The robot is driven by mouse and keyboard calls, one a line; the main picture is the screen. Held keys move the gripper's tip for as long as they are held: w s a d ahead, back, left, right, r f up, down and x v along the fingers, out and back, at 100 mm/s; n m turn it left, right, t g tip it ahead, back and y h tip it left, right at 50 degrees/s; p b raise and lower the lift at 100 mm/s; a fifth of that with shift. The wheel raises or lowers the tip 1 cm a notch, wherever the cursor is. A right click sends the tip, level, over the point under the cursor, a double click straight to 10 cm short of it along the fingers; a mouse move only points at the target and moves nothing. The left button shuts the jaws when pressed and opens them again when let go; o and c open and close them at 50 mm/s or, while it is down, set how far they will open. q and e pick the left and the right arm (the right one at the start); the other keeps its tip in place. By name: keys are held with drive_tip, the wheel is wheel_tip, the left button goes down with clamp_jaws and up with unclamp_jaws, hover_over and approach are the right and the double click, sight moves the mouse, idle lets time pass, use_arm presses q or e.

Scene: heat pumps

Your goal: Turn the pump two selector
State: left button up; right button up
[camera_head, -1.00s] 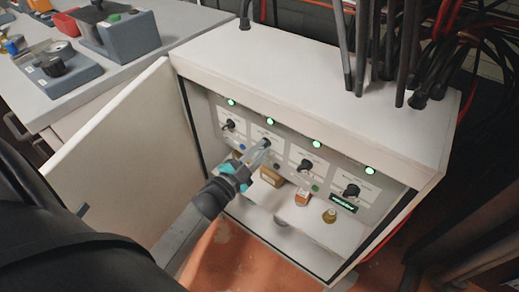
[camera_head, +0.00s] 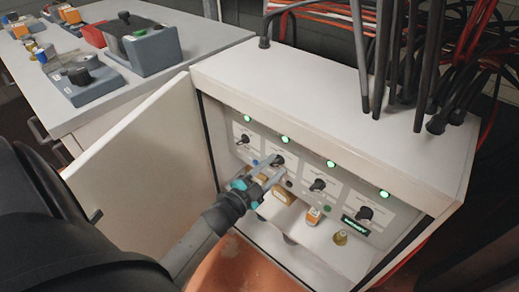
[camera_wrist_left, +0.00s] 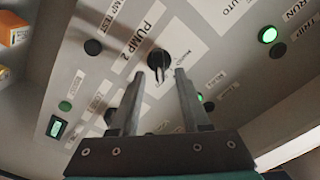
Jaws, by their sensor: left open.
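The pump two selector is a black knob (camera_wrist_left: 158,61) beside a "PUMP 2" label in the left wrist view. In the head view it is the second knob from the left (camera_head: 278,160) on the cabinet's panel. My left gripper (camera_head: 273,169) is open in front of it. In the wrist view the two fingers (camera_wrist_left: 160,78) are spread, with their tips just below the knob, one toward each side. I cannot tell whether they touch it. The knob's lower part and pointer show between the tips. My right gripper is not in view.
Other selectors (camera_head: 318,185) and green lamps (camera_head: 331,163) line the panel (camera_head: 300,165). Small boxes (camera_head: 313,216) sit on the ledge below. The cabinet top (camera_head: 320,95) overhangs the panel; cables hang behind.

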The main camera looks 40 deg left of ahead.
use_arm(q)
drive_tip(key=shift+s, duration=0.5)
drive_tip(key=s+a+p, duration=0.1)
drive_tip(key=s+p, duration=0.3)
drive_tip(key=s, duration=1)
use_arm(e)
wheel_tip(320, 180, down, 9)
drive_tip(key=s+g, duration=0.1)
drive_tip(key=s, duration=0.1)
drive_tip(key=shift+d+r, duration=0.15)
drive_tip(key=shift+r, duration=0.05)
use_arm(q)
drive_tip(key=shift+a, duration=0.1)
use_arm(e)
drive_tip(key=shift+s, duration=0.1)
